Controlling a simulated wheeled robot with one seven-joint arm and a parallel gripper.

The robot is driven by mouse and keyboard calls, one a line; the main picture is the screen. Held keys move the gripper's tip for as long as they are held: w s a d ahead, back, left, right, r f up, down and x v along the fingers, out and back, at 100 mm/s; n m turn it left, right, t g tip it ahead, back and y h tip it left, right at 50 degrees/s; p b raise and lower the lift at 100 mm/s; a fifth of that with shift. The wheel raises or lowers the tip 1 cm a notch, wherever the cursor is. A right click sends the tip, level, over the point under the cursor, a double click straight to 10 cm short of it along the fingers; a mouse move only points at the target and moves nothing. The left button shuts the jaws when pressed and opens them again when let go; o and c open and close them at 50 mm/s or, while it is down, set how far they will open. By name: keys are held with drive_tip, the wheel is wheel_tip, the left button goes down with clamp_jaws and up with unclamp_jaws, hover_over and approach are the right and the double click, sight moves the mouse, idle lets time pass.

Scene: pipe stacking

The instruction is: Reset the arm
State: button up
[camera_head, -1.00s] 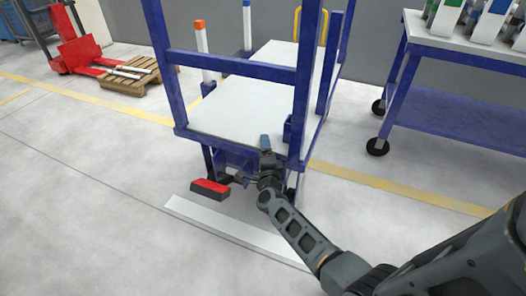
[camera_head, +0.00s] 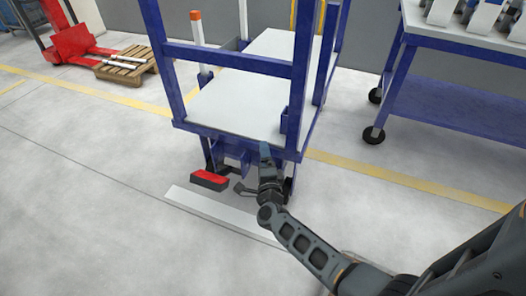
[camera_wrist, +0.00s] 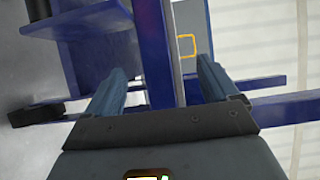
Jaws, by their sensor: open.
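My gripper (camera_wrist: 160,88) is open and empty in the wrist view, with its two blue fingers apart. Blue frame parts of the cart show beyond and between the fingers. In the head view my gripper (camera_head: 265,152) is at the near right corner of the blue cart (camera_head: 235,60), in front of its lower shelf edge. I cannot tell whether it touches the frame. My arm reaches up to it from the lower right.
A red-and-black pedal (camera_head: 210,179) sits low in front. A blue table (camera_head: 455,100) is at right, a red pallet jack (camera_head: 70,45) and wooden pallet (camera_head: 130,66) at left. The left floor is clear.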

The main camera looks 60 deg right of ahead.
idle(0.6)
drive_tip(key=s+a+r+n+t+y, duration=0.3)
drive_tip(key=s+a+r+n+y, duration=0.25)
drive_tip(key=s+a+n, duration=0.55)
drive_tip(key=s+a+r+n+t+y, duration=0.3)
drive_tip(key=s+a+r+n+y, duration=0.25)
drive_tip(key=s+a+n, duration=0.65)
drive_tip(key=s+a+r+n+g+y+p, duration=0.1)
drive_tip(key=s+a+r+n+y, duration=0.2)
drive_tip(key=r, duration=0.4)
drive_tip(key=s+a+r+n+g+y, duration=0.1)
drive_tip(key=s+a+r+n, duration=0.1)
drive_tip(key=a+r+n, duration=0.3)
wheel_tip(320, 180, up, 23)
drive_tip(key=m+p, duration=0.2)
drive_tip(key=p, duration=2)
drive_tip(key=shift+d+r+p, duration=0.2)
drive_tip(key=shift+d+p, duration=0.2)
drive_tip(key=shift+d, duration=0.05)
